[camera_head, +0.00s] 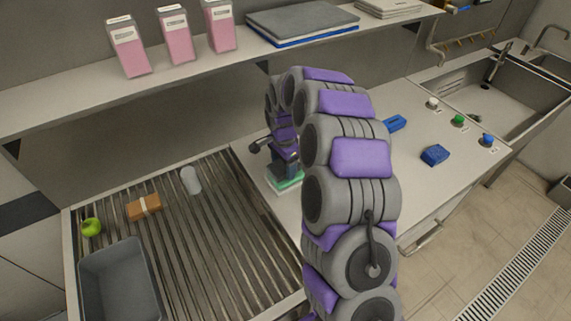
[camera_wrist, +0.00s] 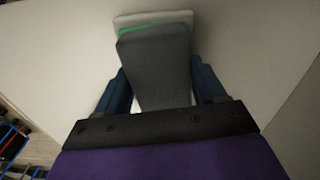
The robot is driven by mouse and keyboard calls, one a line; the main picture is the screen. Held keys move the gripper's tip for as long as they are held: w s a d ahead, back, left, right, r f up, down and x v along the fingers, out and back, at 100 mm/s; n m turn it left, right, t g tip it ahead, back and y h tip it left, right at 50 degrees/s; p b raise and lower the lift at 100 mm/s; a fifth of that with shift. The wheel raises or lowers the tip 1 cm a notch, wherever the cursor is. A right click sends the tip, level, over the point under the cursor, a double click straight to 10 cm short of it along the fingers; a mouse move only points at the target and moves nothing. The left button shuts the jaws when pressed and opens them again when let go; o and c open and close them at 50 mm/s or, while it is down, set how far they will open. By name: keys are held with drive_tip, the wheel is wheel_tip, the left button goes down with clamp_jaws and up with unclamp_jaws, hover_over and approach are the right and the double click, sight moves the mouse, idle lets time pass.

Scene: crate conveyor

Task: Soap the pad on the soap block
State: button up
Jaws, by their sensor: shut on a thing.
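My gripper (camera_head: 285,160) points down over the left end of the counter, left of my arm. In the wrist view my gripper (camera_wrist: 162,95) has its blue fingers on both sides of the pad's grey body (camera_wrist: 157,62) and is shut on it. A thin green layer (camera_wrist: 124,32) shows at the pad's far edge; green also shows below the gripper in the head view (camera_head: 288,183). The pale soap block (camera_wrist: 150,17) lies under the pad, mostly covered by it. The pad appears to be on the block, but I cannot tell whether they touch.
A slatted conveyor (camera_head: 215,235) on the left carries a grey crate (camera_head: 82,275), a green apple (camera_head: 91,227), an orange-brown box (camera_head: 144,206) and a white cup (camera_head: 191,180). A blue sponge (camera_head: 435,155) and a blue block (camera_head: 395,124) lie right of my arm. A shelf (camera_head: 190,75) runs behind.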

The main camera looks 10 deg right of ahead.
drive_tip(key=shift+d+f, duration=0.15)
drive_tip(key=shift+d, duration=1.05)
drive_tip(key=shift+a+f, duration=0.25)
drive_tip(key=shift+a, duration=0.75)
drive_tip(key=shift+d, duration=0.8)
drive_tip(key=shift+a, duration=0.4)
drive_tip(key=shift+a+r, duration=0.15)
drive_tip(key=shift+r, duration=0.25)
drive_tip(key=shift+d+r+p, duration=0.2)
drive_tip(key=shift+r+p, duration=0.15)
drive_tip(key=shift+r, duration=0.3)
drive_tip(key=shift+d+r+p, duration=0.15)
drive_tip(key=shift+r+p, duration=0.2)
drive_tip(key=shift+r, duration=0.3)
drive_tip(key=shift+a+r+p, duration=0.2)
drive_tip(key=shift+r+p, duration=0.5)
drive_tip(key=shift+r, duration=1.1)
